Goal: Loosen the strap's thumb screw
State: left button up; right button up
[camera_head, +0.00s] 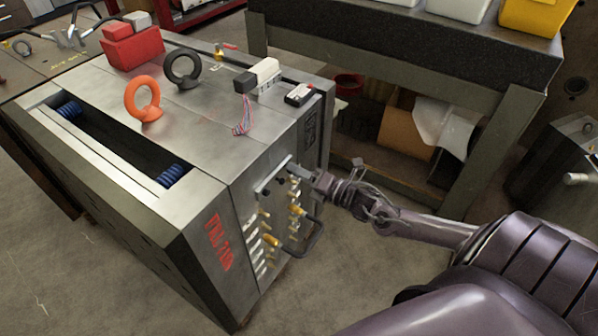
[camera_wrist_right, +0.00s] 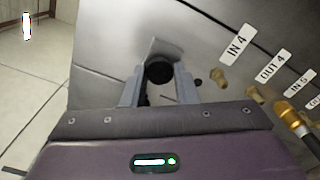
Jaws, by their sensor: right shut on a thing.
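The mould base (camera_head: 190,215) is a large grey steel block with red lettering on its front face. The strap (camera_head: 274,184) is a small grey metal plate high on the fittings side of the block; it also shows in the wrist view (camera_wrist_right: 160,49). The thumb screw (camera_wrist_right: 159,73) has a round black head and sits between the fingers of my right gripper (camera_wrist_right: 158,88). The gripper is shut on it. In the head view my right gripper (camera_head: 300,172) reaches the strap from the right and hides the screw. My left gripper is not in view.
On top of the mould are an orange eyebolt (camera_head: 143,100), a black eyebolt (camera_head: 183,68) and a red block (camera_head: 132,48). A workbench (camera_head: 400,60) stands behind; the floor at right is partly open.

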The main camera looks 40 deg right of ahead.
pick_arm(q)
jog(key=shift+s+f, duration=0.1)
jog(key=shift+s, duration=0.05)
pick_arm(e)
jog(key=o, duration=1)
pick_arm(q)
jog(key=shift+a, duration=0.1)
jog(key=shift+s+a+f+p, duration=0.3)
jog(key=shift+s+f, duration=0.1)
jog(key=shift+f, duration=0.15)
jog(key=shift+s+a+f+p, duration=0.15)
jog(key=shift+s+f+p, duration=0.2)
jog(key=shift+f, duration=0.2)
pick_arm(e)
jog(key=v, duration=0.7)
jog(key=shift+s, duration=0.4)
jog(key=shift+d, duration=0.1)
